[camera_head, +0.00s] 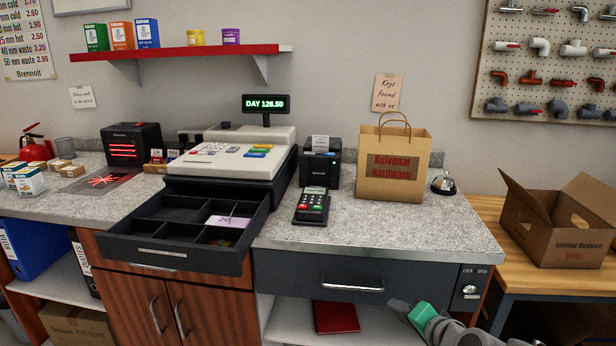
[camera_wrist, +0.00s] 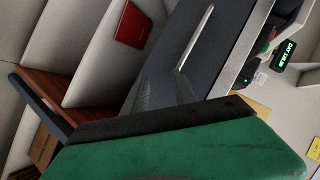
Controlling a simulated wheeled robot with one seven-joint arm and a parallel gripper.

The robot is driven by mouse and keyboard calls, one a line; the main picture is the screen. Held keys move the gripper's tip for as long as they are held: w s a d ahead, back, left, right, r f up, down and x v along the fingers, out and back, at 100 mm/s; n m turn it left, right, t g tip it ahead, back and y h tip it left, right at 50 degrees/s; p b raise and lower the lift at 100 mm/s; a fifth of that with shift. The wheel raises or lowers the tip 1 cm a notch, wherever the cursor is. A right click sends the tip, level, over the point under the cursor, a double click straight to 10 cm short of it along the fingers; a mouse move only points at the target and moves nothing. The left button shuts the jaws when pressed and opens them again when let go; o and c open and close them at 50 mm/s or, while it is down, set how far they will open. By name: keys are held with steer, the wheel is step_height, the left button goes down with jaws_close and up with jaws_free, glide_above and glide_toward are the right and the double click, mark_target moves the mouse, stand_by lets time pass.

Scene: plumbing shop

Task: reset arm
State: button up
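My gripper (camera_head: 412,311) is at the lower right of the head view, low in front of the counter, below the shut grey drawer (camera_head: 335,277). The wrist picture is tilted and shows the drawer handle (camera_wrist: 195,37) and a red book (camera_wrist: 132,24).
The till drawer (camera_head: 148,254) stands open, jutting over the counter's front edge, with a banknote (camera_head: 228,221) in it. A card reader (camera_head: 312,207), paper bag (camera_head: 392,165) and bell (camera_head: 444,183) stand on the counter (camera_head: 430,225). A cardboard box (camera_head: 555,235) is at right.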

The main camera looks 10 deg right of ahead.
steer(key=s+a+r+n+g+p, duration=0.55)
steer(key=a+r, duration=0.25)
steer(key=a, duration=0.3)
steer(key=s+a+r+n+g+h+p, duration=0.1)
steer(key=s+a+r+n+p, duration=0.1)
steer(key=s, duration=0.3)
steer(key=s+a+r+n+g+h+p, duration=0.1)
steer(key=s+a+r+n+g+p, duration=0.1)
steer(key=s+r+p, duration=0.2)
steer(key=shift+s+r+n, duration=0.25)
steer(key=shift+s+n, duration=0.1)
steer(key=shift+s, duration=0.45)
steer(key=shift+a+g, duration=0.1)
steer(key=shift+g, duration=0.15)
steer(key=shift+c, duration=0.4)
